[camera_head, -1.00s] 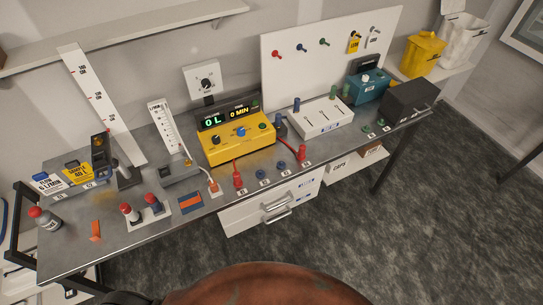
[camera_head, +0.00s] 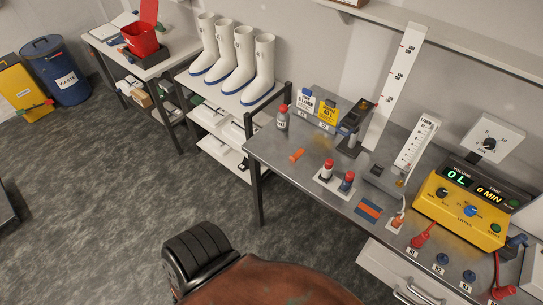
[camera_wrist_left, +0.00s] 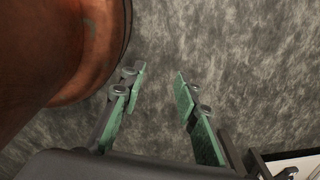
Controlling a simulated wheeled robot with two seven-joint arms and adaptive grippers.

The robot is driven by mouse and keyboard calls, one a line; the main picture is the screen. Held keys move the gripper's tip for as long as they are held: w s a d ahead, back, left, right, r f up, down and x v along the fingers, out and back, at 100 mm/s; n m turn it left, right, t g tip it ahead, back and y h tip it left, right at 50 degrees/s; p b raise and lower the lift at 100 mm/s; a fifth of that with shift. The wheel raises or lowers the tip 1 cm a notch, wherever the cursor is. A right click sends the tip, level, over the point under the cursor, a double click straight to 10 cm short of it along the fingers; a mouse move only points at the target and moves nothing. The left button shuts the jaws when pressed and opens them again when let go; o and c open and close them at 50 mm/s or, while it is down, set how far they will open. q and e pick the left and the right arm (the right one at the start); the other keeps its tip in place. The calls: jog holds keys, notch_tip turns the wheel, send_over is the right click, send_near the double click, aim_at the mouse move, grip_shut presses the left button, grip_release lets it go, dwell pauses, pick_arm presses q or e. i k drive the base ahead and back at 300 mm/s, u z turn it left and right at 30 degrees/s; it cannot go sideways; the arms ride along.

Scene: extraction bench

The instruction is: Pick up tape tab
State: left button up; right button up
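A small orange tab (camera_head: 296,155), which looks like the tape tab, stands near the front left of the metal bench (camera_head: 268,148) in the head view. A flat orange-and-blue striped piece (camera_head: 368,208) lies farther right at the bench's front edge. My left gripper (camera_wrist_left: 157,92) shows in the left wrist view with its green-padded fingers apart and nothing between them. Behind the fingers is only carpet, so it is away from the tab. My right gripper is in neither current view.
Near the tab stand a grey bottle (camera_head: 282,118) with a red cap and a white plate (camera_head: 330,186) with two red-capped items. The yellow meter box (camera_head: 462,208) is to the right. White boots (camera_head: 244,58) stand on a rack at the back left. The floor in front is open.

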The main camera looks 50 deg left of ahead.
aim_at(298, 153)
jog(key=z, duration=0.05)
jog(key=k, duration=0.1)
jog(key=u, duration=1.05)
